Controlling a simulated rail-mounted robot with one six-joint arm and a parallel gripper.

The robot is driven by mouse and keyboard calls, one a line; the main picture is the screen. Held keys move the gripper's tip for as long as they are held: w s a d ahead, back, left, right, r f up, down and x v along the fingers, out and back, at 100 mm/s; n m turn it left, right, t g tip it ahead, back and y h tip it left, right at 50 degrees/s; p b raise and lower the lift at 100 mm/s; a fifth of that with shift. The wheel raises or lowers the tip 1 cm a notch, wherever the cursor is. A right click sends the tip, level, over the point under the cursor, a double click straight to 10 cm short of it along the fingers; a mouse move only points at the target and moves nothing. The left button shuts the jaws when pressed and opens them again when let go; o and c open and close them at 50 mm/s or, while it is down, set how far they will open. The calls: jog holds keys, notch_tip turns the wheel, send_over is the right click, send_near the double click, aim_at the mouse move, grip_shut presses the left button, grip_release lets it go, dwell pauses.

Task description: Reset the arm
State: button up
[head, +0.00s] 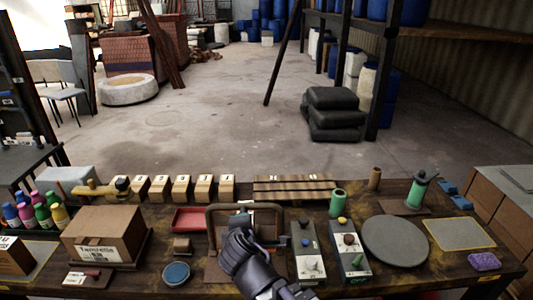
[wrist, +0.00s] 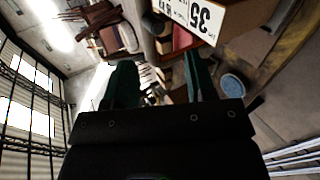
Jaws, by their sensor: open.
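My arm rises from the bottom edge of the head view, over the middle of the workbench (head: 130,277). My gripper (wrist: 158,82) shows two dark green fingers set apart in the wrist view, with nothing between them. In the head view its fingertips are hard to make out, near a brown frame (head: 212,222) at the bench's centre. I cannot tell whether it touches the frame. The wrist view is steeply tilted and shows a white label reading 35 (wrist: 198,15) upside down.
A cardboard box (head: 100,238) and several bottles stand at the left. A blue round dish (head: 176,273) lies left of my arm. Right of it are two switch panels (head: 306,262), a green cylinder (head: 338,203), a grey disc (head: 395,241) and a purple sponge (head: 484,262). Numbered blocks line the back.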

jog(key=s+d+f+m+g+h, duration=0.1)
jog(key=s+d+f+m+g, duration=0.2)
jog(key=d+f+m+g, duration=0.25)
jog(key=s+d+f+m+g+h, duration=0.2)
jog(key=d+m+g, duration=0.2)
jog(key=d+m, duration=0.4)
jog(key=s+d+m+g+y+p, duration=0.1)
jog(key=d+m+g, duration=0.1)
jog(key=d+m, duration=0.5)
jog(key=d, duration=0.6)
jog(key=shift+d+y, duration=0.3)
jog(key=shift+d, duration=0.05)
